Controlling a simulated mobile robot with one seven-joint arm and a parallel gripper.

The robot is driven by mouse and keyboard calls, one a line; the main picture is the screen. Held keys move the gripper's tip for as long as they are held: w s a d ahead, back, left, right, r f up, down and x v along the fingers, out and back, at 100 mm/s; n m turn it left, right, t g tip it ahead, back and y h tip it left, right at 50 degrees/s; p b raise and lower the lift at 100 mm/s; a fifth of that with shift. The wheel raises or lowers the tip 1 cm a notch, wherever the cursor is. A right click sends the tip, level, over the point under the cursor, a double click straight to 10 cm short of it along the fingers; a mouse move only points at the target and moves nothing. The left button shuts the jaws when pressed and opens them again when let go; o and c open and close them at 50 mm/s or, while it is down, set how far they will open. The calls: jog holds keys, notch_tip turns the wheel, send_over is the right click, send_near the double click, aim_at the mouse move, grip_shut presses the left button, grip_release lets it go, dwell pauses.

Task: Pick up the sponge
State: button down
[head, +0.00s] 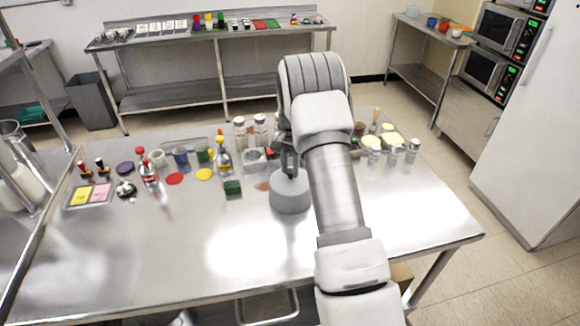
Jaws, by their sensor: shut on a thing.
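My gripper (288,168) points down over the middle of the steel table (240,265), partly hidden by my arm. Its dark fingers are shut at the top of a grey, round, squat object (291,195). The fingertips are small and partly hidden, so the exact grip is hard to see. I cannot tell whether the grey object is lifted or rests on the table. A small dark green block (232,187), which looks like a sponge, lies on the table to the left of the gripper, apart from it.
Bottles (223,160), cups and a red disc (174,179) crowd the table's left and back. Shakers (391,153) and pale yellow discs stand right of my arm. The table's front is clear. A back counter (205,36), a grey bin (91,100) and ovens (497,32) stand beyond.

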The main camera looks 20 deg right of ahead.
jog(key=shift+f, duration=0.15)
jog(key=c, duration=0.5)
grip_release()
jog(key=shift+c, duration=0.2)
